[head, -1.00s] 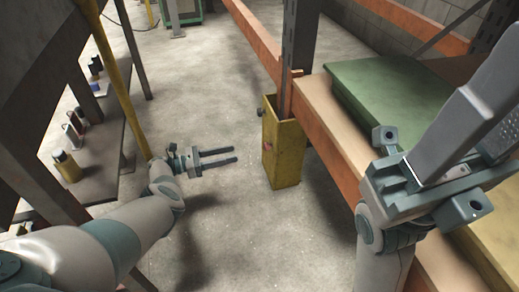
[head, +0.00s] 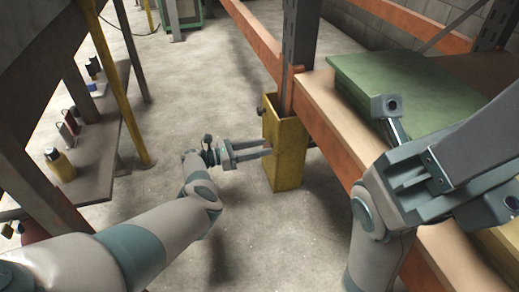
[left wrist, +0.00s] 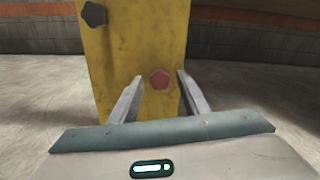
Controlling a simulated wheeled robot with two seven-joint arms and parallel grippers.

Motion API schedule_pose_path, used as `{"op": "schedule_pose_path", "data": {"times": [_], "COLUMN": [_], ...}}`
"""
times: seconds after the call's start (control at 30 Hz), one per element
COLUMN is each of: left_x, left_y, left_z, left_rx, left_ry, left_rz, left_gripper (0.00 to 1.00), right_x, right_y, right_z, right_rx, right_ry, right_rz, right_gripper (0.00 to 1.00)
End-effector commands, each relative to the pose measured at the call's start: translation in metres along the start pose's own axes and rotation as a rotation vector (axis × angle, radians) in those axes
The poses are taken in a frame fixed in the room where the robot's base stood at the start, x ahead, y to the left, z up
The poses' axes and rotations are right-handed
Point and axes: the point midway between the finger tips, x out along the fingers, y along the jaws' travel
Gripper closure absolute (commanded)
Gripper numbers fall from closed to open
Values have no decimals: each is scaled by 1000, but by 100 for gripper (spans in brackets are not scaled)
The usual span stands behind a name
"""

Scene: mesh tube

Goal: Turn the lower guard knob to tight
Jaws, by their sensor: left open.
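The yellow guard (head: 288,158) stands on the floor at the foot of a rack upright; it fills the upper middle of the left wrist view (left wrist: 140,50). The lower knob, reddish and faceted (left wrist: 160,79), sits on the guard's face. A dark upper knob (left wrist: 94,14) sits higher and to the left; it shows beside the guard in the head view (head: 260,111). My left gripper (head: 268,147) is open, its fingers either side of the lower knob in the wrist view, with no clear contact. My right gripper (head: 470,165) is close at the right, its jaw gap unclear.
The orange rack beam and wooden shelf (head: 345,140) run along the right, with a green box (head: 420,90) on it. A bench shelf with bottles (head: 62,165) and a yellow post (head: 125,90) stand at the left. The floor between is clear.

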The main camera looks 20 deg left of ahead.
Motion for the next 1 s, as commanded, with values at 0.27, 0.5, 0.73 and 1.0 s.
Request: {"op": "schedule_pose_path", "data": {"times": [0.27,0.5,0.73,1.0], "left_x": [0,0,0,0], "left_y": [0,0,0,-1], "left_z": [0,0,0,1], "left_rx": [0,2,37,168], "left_ry": [0,0,1,1], "left_rz": [0,0,0,-1], "left_gripper": [83,98,98,98], "right_x": [-1,-2,-2,-2], "right_y": [0,1,1,4], "right_z": [0,1,2,6], "right_rx": [-1,-2,-3,-12], "right_ry": [-4,-9,-13,-30], "right_rz": [0,2,4,9], "right_gripper": [57,57,57,57]}}
